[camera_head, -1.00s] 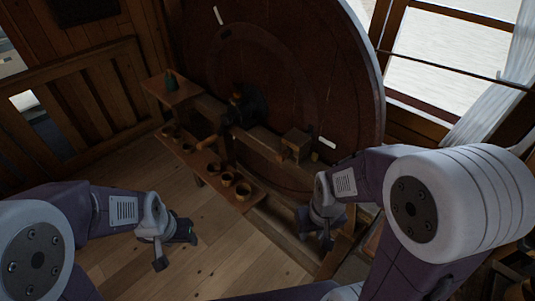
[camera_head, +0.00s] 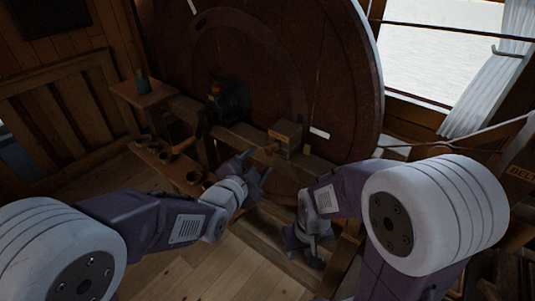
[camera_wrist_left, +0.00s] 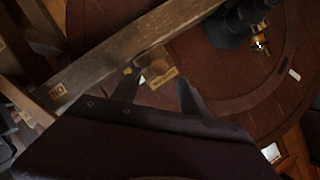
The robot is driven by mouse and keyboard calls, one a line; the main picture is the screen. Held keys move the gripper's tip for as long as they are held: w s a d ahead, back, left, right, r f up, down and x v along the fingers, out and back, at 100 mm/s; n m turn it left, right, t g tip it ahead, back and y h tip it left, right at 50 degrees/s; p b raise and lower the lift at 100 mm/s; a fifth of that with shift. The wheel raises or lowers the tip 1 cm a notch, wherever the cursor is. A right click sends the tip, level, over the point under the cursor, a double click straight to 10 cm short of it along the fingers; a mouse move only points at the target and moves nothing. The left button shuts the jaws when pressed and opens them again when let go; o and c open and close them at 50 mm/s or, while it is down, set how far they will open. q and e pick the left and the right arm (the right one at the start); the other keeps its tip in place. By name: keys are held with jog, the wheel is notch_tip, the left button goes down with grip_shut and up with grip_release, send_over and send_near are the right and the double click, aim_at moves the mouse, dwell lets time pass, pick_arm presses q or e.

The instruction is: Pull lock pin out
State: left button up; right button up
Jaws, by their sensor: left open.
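A wooden block (camera_head: 286,136) sits on the lathe's beam in front of a big dark red wheel (camera_head: 335,90). A small pale peg (camera_head: 271,148), possibly the lock pin, sticks out at the block's left side. My left gripper (camera_head: 256,166) is open and empty, just below and in front of the block. In the left wrist view the block (camera_wrist_left: 160,76) shows beyond and between the open fingertips (camera_wrist_left: 159,82), with no clear contact. My right gripper (camera_head: 308,252) hangs lower right, away from the block; its fingers are too dark to read.
A low shelf (camera_head: 165,168) with several small turned cups stands left of my left gripper. A dark headstock (camera_head: 228,100) is on the beam left of the block. A railing (camera_head: 65,125) stands at left. The plank floor (camera_head: 185,272) is clear.

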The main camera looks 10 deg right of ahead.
aim_at(267, 153)
pick_arm(q)
jog(key=x, duration=0.7)
jog(key=shift+d+p, duration=0.1)
jog(key=shift+p, duration=0.3)
jog(key=shift+w+d+f, duration=0.15)
jog(key=shift+w+d, duration=0.1)
jog(key=shift+w, duration=0.2)
grip_shut()
dwell(0.4)
